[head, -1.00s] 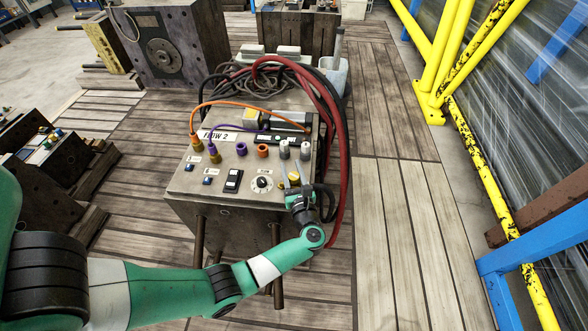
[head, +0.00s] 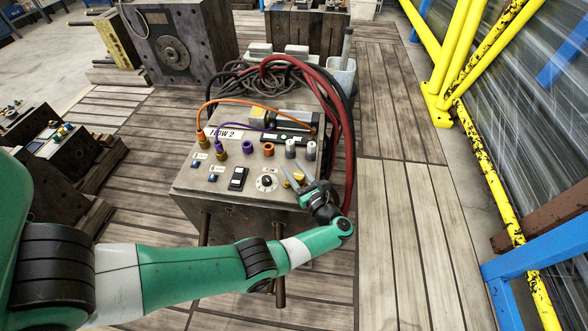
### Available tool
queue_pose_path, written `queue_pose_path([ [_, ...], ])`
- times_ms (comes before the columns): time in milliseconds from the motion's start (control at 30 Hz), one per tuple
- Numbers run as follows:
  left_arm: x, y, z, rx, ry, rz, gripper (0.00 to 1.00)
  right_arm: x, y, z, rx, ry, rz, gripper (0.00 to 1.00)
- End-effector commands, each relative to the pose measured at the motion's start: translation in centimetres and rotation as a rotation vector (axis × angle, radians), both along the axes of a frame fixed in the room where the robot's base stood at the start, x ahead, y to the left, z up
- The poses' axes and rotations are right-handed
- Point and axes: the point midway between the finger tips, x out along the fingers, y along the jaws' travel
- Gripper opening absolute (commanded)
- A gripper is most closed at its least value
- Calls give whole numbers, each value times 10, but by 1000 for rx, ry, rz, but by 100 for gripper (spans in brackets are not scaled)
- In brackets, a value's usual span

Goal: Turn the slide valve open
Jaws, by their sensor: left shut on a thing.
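A grey control box (head: 232,217) labelled FLOW 2 stands on the slatted floor in the middle of the head view. How far the valve is turned cannot be told. My right gripper is not in view.
Near the knob are a round dial (head: 267,182), a black rocker switch (head: 238,178) and several coloured sockets. An orange cable (head: 245,101) and thick red hoses (head: 327,88) arch over the box. Floor to the right is clear up to the yellow rail (head: 480,155).

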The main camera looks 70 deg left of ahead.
Motion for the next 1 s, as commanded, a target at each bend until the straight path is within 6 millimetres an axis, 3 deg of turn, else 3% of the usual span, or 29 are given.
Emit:
queue_pose_path([
  [67,0,0,-2,-4,1,0,0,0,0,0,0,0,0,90],
  [100,0,0,-2,-4,1,-1,46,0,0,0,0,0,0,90],
  [267,0,0,-2,-3,2,-1,73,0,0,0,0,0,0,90],
  [533,0,0,-1,-2,1,-1,73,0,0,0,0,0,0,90],
  [667,2,-10,-1,-2,2,-3,73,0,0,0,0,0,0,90],
  [767,5,-28,-1,-2,2,-6,73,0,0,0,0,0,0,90],
  [1000,14,-91,0,-2,4,-7,73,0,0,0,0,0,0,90],
])
